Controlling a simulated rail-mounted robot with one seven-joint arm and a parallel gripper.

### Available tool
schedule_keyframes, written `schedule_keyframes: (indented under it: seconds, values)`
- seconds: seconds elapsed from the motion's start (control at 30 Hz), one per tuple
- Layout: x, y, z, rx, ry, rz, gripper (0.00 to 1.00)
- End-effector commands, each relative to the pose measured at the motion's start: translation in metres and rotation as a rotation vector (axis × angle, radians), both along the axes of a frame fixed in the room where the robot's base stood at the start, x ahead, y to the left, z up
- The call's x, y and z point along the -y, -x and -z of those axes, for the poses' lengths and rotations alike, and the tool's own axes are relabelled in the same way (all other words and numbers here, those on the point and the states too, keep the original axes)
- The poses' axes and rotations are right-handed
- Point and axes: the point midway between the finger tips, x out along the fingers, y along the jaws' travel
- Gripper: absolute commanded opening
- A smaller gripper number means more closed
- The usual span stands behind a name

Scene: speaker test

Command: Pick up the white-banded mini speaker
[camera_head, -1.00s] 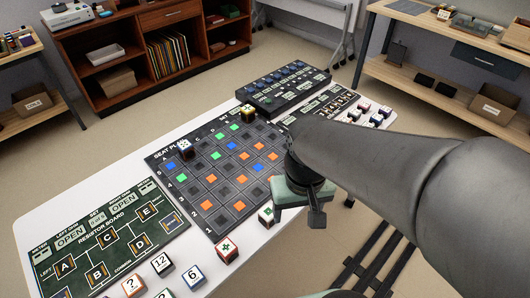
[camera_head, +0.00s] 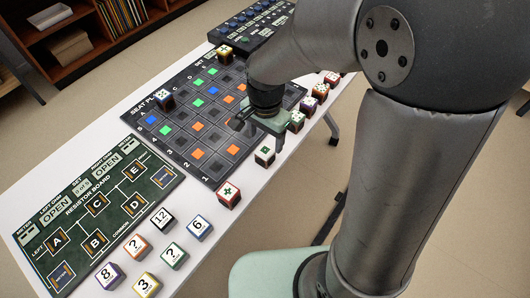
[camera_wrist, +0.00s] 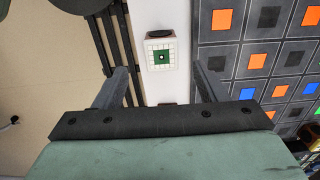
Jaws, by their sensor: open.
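A small white cube with a green square on top (camera_head: 265,156) stands on the white table beside the right edge of the seat-plan board. It also shows in the wrist view (camera_wrist: 160,55), ahead of and between my finger lines, with a dark patch behind it. I cannot tell for sure that it is the white-banded mini speaker. My gripper (camera_head: 259,134) is open and points down just behind this cube in the head view. In the wrist view my gripper (camera_wrist: 159,72) has its two fingers wide apart, with nothing held.
The dark seat-plan board (camera_head: 181,112) with coloured squares lies beside my gripper. A red-marked cube (camera_head: 229,194) and several numbered cubes stand in front. The green resistor board (camera_head: 96,211) lies at left. More small cubes (camera_head: 320,91) line the table's right side.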

Motion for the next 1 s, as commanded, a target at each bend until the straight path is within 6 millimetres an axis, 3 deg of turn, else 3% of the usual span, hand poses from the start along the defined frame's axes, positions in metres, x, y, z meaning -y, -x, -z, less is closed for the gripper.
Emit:
schedule_keyframes:
  seconds: [0.1,0.33,0.6,0.9,0.93,1.0]
  values:
    - [0.0,0.001,0.019,-0.002,0.001,0.0,0.65]
    - [0.0,0.0,0.034,-0.002,0.001,-0.001,0.65]
    - [-0.001,-0.002,0.072,-0.001,0.001,-0.001,0.65]
    - [-0.001,-0.002,0.079,0.002,0.001,-0.001,0.65]
    - [-0.001,-0.002,0.079,0.002,0.001,-0.001,0.63]
    - [-0.001,-0.002,0.079,0.002,0.001,-0.001,0.43]
